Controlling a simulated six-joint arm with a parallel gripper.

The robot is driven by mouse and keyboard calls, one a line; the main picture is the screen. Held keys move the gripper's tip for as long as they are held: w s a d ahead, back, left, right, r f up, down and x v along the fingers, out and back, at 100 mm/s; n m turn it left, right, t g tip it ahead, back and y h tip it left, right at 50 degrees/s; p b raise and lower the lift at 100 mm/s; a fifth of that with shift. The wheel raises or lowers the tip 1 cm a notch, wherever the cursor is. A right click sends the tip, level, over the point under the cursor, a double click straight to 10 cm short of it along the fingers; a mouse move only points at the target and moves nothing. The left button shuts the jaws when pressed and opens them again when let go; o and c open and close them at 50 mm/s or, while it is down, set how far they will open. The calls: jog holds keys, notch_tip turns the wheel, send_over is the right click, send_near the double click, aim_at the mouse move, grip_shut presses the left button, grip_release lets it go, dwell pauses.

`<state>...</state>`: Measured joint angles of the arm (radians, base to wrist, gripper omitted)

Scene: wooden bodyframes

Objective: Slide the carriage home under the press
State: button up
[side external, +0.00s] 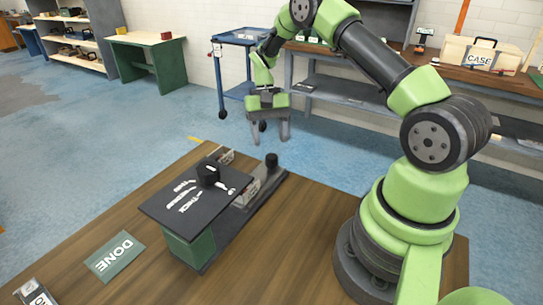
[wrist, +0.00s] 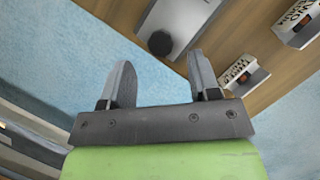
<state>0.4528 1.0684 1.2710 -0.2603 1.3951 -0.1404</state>
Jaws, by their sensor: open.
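The press (side external: 190,248) is a green block under a dark top plate (side external: 165,207) with white lettering and a black knob. A dark grey base or track (side external: 232,237) runs out from beneath it toward the back right. A round black knob (side external: 271,160) stands at that far end; I cannot tell clearly where the carriage body begins. In the wrist view the knob (wrist: 160,43) sits on a grey plate (wrist: 183,18). My gripper (side external: 270,141) is open and empty, above and beyond the knob, apart from it. Its two fingers (wrist: 160,61) also show in the wrist view.
Two small labelled blocks (wrist: 242,75) (wrist: 297,22) stand on the wooden table (side external: 290,245). A green DONE card (side external: 114,256) lies at the front left, with a dark labelled item (side external: 35,293) at the corner. Bare table lies right of the press. A workbench stands behind.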

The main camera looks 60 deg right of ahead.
aim_at(271, 156)
jog(key=x, duration=0.5)
jog(key=shift+f, duration=0.15)
